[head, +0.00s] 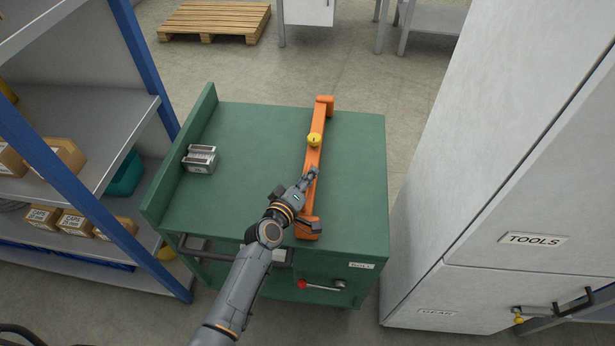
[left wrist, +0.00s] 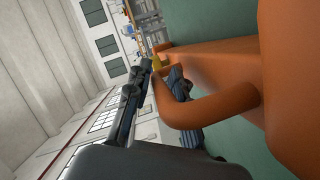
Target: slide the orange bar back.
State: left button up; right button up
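The long orange bar (head: 312,158) lies front to back across the green cabinet top (head: 250,130), with raised blocks at both ends. A yellow knob (head: 314,139) sits on it past the middle. My left gripper (head: 311,173) is over the bar, nearer me than the knob. In the left wrist view the bar (left wrist: 285,60) fills the right side, and an orange loop handle (left wrist: 195,108) comes off it. The fingers (left wrist: 155,90) stand apart on either side of the handle, with a gap showing beside one; contact is unclear. My right gripper is out of view.
A small grey metal block (head: 200,159) lies at the left of the cabinet top, by its raised edge. Blue-framed shelves (head: 80,100) stand at left, a tall grey locker (head: 500,150) at right. A red-knobbed lever (head: 320,286) is on the cabinet front.

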pick_arm(q)
jog(key=v, duration=1.2)
dwell(0.3)
